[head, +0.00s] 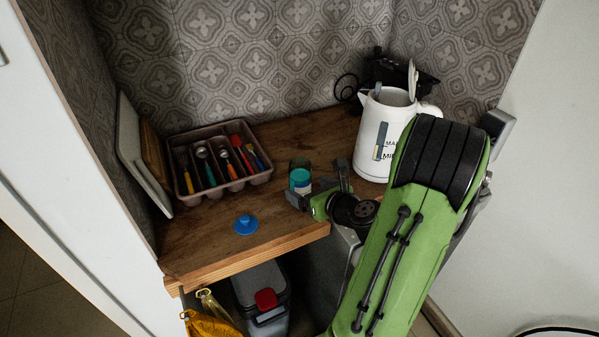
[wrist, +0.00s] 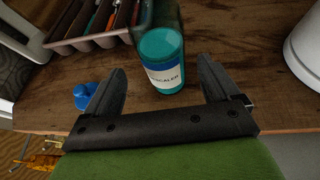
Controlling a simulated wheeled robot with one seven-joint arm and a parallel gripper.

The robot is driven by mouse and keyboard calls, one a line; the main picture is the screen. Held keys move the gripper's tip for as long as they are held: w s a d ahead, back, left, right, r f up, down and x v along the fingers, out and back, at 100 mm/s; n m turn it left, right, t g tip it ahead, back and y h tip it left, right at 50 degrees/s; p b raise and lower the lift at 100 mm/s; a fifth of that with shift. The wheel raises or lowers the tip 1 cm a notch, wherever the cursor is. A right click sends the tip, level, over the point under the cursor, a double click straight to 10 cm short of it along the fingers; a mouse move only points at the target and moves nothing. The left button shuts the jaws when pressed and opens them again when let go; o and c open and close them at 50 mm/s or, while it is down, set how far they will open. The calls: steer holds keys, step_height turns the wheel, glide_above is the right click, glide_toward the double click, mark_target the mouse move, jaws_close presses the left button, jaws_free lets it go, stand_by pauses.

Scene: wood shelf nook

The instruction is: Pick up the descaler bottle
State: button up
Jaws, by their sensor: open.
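The descaler bottle (head: 300,181) stands on the wooden shelf, with a teal body and a white label. My gripper (head: 318,196) is at the right front of the bottle in the head view. In the wrist view my gripper (wrist: 162,88) is open, with one finger on each side of the bottle's near end. Gaps show between both fingers and the bottle. Whether the bottle sits fully between the fingertips is hard to tell.
A cutlery tray (head: 212,194) with several utensils stands to the left. A blue knob-like object (head: 246,225) lies near the shelf's front edge (head: 250,262). A white kettle (head: 376,135) with its lid up stands at the right, behind my arm.

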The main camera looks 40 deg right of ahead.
mark_target(306, 186)
steer(key=shift+w+f, duration=0.1)
steer(key=shift+w, duration=0.15)
steer(key=x, duration=0.5)
steer(key=shift+d+b, duration=0.3)
steer(key=c, duration=1.3)
